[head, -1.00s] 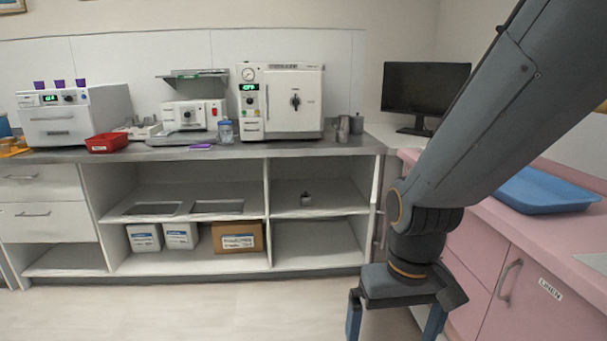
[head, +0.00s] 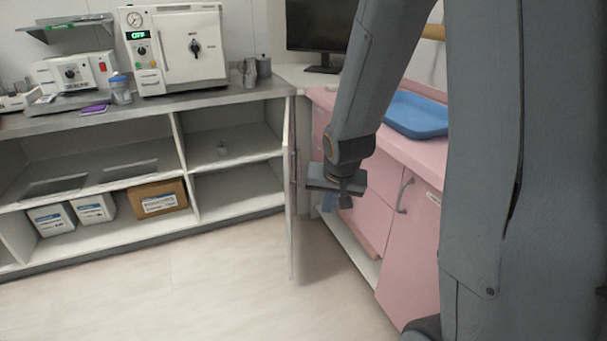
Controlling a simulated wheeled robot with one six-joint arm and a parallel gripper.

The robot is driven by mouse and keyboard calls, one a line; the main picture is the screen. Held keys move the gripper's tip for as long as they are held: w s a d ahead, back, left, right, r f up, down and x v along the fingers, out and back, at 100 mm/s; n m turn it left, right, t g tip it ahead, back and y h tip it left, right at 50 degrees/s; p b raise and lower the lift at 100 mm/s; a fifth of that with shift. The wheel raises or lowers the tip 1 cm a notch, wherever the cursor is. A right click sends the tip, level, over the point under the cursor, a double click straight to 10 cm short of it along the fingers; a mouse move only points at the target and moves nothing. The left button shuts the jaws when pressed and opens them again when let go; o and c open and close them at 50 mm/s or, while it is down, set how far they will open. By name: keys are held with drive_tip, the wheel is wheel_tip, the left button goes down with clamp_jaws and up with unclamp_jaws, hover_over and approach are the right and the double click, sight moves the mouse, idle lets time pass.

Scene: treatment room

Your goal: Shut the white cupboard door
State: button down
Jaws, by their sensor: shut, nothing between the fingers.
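The white cupboard door (head: 289,200) stands open at the right end of the cupboard under the grey counter. I see it almost edge-on, sticking out into the room. A handle (head: 296,165) shows on its right side. The cupboard's open shelves (head: 235,165) lie to the left of the door. My gripper (head: 338,201) is to the right of the door, on its outer side, in front of the pink cabinet. It is shut and empty. A gap shows between it and the door in the picture; the depth is hard to tell.
The pink cabinet (head: 408,240) with a blue tray (head: 417,115) on top stands close on the right. A white autoclave (head: 180,50) stands on the counter. Boxes, including a cardboard box (head: 158,199), sit on the lower shelf. The floor (head: 200,285) in front is clear.

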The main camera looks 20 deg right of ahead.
drive_tip(key=w+d+f+m+t+y+b, duration=0.1)
drive_tip(key=w+d+f+m+t+b, duration=0.1)
drive_tip(key=w+d+f+m+t, duration=0.35)
drive_tip(key=w+d+f+m+t+y+b, duration=0.1)
drive_tip(key=w+d+f+m+t+b, duration=0.15)
drive_tip(key=w, duration=0.65)
drive_tip(key=w+d+f+m+t+y+b, duration=0.1)
drive_tip(key=w+d+f+m+t+b, duration=0.15)
drive_tip(key=w+t, duration=0.35)
drive_tip(key=w+a+g, duration=0.1)
drive_tip(key=w+a, duration=0.4)
drive_tip(key=w, duration=0.6)
drive_tip(key=shift+m+p, duration=0.45)
drive_tip(key=shift+a, duration=0.2)
